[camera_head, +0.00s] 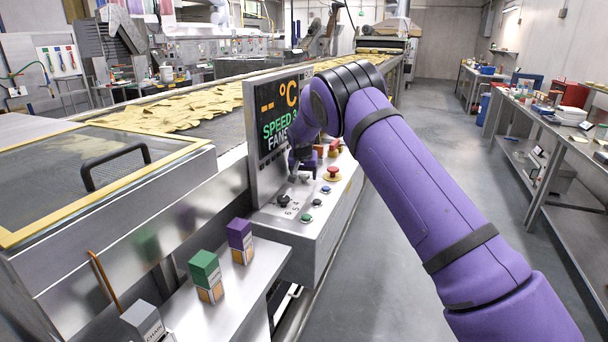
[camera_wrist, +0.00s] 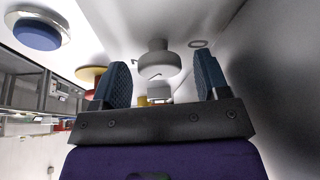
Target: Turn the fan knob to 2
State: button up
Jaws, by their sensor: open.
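My gripper (camera_head: 298,172) is over the sloped control panel (camera_head: 318,226), just in front of the display. In the wrist view its two dark ribbed fingers are apart (camera_wrist: 160,77). A grey round knob (camera_wrist: 158,58) stands on the panel just beyond the fingertips, in line with the gap. I cannot tell whether the fingers touch it, and its pointer setting is not readable. A black knob (camera_head: 284,201) with small numerals beside it sits at the panel's lower left. The display (camera_head: 280,117) shows "--°C", "SPEED 3" and "FANS".
Blue (camera_head: 325,190) and green buttons and a red button on a yellow base (camera_head: 332,174) sit close to my gripper. A conveyor of chips (camera_head: 170,112) runs behind the display. A green-topped box (camera_head: 206,275) and a purple-topped box (camera_head: 240,240) stand on the front ledge.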

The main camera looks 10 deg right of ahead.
jog(key=v, duration=1)
jog(key=shift+s+r, duration=0.25)
jog(key=shift+r, duration=0.1)
